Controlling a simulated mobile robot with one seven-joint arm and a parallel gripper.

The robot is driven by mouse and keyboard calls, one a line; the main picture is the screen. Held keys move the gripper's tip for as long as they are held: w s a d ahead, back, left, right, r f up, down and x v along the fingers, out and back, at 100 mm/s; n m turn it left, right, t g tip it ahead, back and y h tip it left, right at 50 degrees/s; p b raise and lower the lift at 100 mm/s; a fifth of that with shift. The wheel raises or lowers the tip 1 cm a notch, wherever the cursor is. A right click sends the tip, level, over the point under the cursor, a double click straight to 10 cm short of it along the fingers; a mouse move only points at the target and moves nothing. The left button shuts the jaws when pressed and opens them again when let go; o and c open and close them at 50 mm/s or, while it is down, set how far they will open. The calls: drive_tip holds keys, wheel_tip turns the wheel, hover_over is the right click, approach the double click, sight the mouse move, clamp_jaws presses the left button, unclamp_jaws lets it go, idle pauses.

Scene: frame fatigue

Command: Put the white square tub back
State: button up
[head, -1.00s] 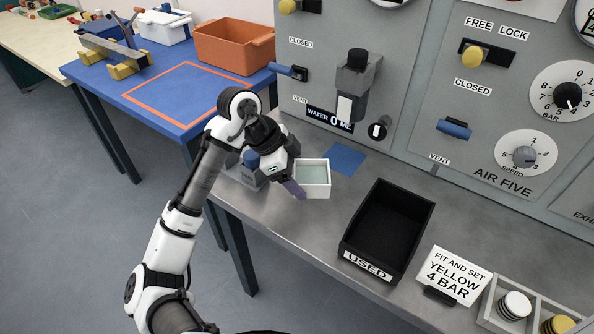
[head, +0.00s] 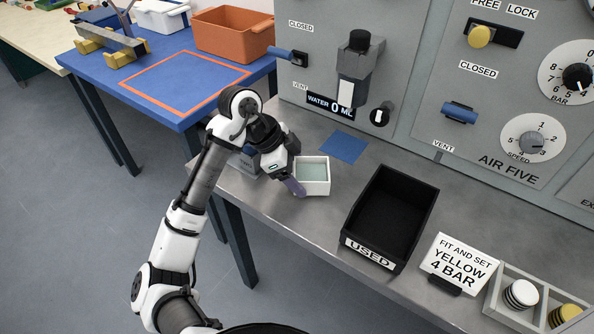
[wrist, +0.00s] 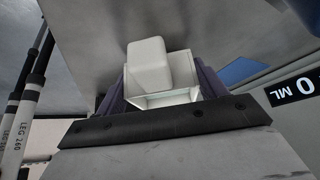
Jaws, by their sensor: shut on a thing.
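The white square tub (head: 314,188) is at my gripper (head: 299,184), over the grey bench near its front left. It looks pale green inside. My gripper is shut on the tub, with one purple finger showing at its near left side. In the wrist view the tub (wrist: 163,98) sits between the two purple fingers, with a rounded white block shape in front of it. I cannot tell if the tub touches the bench. A blue square patch (head: 343,147) lies on the bench behind the tub, below the WATER 0 ML display (head: 330,105).
A black bin marked USED (head: 367,253) stands to the right of the tub. A sign (head: 459,264) and a tray of discs (head: 511,311) are further right. The panel wall rises behind. A blue table with an orange bin (head: 233,36) is back left.

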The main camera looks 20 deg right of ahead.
drive_tip(key=shift+f+b, duration=0.45)
drive_tip(key=shift+f, duration=0.25)
drive_tip(key=o, duration=1.2)
drive_tip(key=shift+c, duration=0.2)
drive_tip(key=shift+r, duration=0.1)
drive_tip(key=v, duration=1.3)
drive_tip(key=shift+a+r, duration=0.15)
drive_tip(key=shift+r, duration=0.2)
drive_tip(key=shift+w, duration=0.15)
